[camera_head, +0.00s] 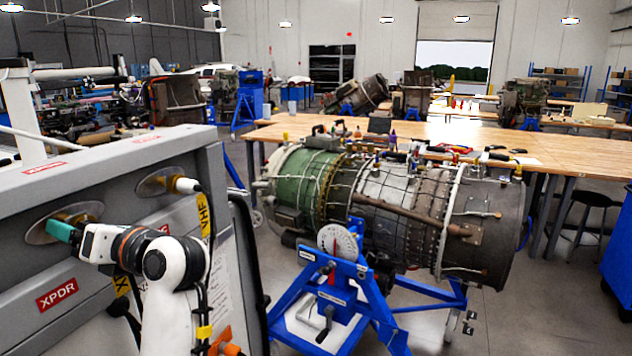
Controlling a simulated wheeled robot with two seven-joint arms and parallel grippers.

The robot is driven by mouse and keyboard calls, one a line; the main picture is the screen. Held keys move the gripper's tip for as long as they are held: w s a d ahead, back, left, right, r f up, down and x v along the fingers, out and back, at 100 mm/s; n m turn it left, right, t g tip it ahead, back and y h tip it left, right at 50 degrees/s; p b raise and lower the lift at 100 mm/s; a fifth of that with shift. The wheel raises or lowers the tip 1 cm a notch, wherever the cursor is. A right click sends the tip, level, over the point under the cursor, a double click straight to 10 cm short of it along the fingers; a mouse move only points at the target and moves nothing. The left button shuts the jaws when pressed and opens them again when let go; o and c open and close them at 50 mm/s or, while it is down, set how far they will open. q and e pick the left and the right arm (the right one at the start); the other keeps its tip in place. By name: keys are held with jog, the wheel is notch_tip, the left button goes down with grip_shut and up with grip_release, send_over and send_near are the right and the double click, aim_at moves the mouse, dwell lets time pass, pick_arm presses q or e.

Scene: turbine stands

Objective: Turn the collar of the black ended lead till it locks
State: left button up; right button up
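A grey panel (110,180) fills the left side, with a round metal socket plate (88,210) above a red XPDR label (57,294). My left gripper (62,230), with teal fingertips, is in front of that plate. Whether its fingers hold something is not clear. A second round plate (155,183) has a white-ended connector (187,185) on it, with a yellow VHF tag (205,214) just below. No black lead end shows clearly; one may be hidden behind my gripper. The collar's position cannot be read. My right gripper is not in view.
A dark cable hangs beside my arm, with an orange end (232,350) at the bottom. A turbine engine (390,205) rests on a blue stand (335,300) to the right. Wooden benches (560,150) with tools stand behind. Grey floor is open at the lower right.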

pick_arm(q)
jog(key=v, duration=0.4)
jog(key=shift+s+d+b, duration=0.15)
jog(key=shift+d+b, duration=0.15)
